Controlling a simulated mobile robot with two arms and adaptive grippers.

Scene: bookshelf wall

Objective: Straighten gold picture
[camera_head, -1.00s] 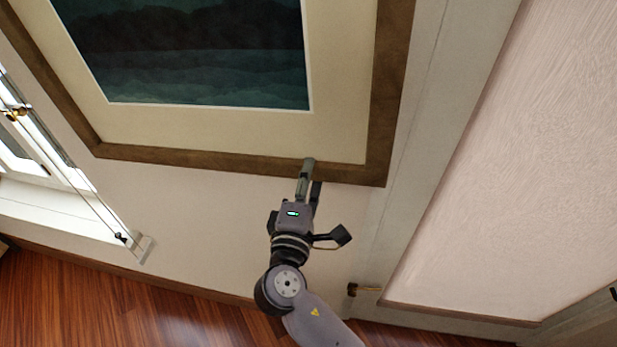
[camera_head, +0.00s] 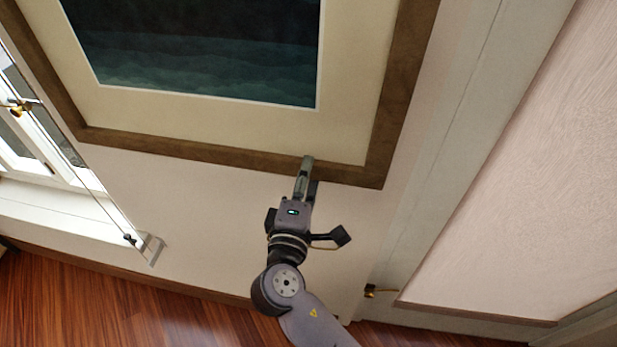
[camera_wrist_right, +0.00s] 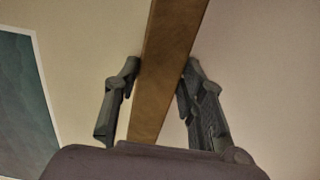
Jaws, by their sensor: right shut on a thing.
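The picture (camera_head: 215,154) hangs on the wall at the top of the head view. Its gold-brown wooden frame surrounds a cream mat and a dark teal landscape. Its bottom edge slopes down to the right in this view; its top is out of view. My right gripper (camera_head: 307,176) is shut on the bottom bar of the frame, near the lower right corner. In the right wrist view the frame bar (camera_wrist_right: 168,45) runs between the two fingers of my right gripper (camera_wrist_right: 162,68). Part of the teal landscape (camera_wrist_right: 22,105) shows at the left there. My left gripper is not in view.
A white window (camera_head: 35,165) with a brass latch is at the left. A pale column (camera_head: 440,150) and a textured panel (camera_head: 530,170) stand at the right. A small brass fitting (camera_head: 380,291) sits low at the right. Wooden floor (camera_head: 130,315) lies below.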

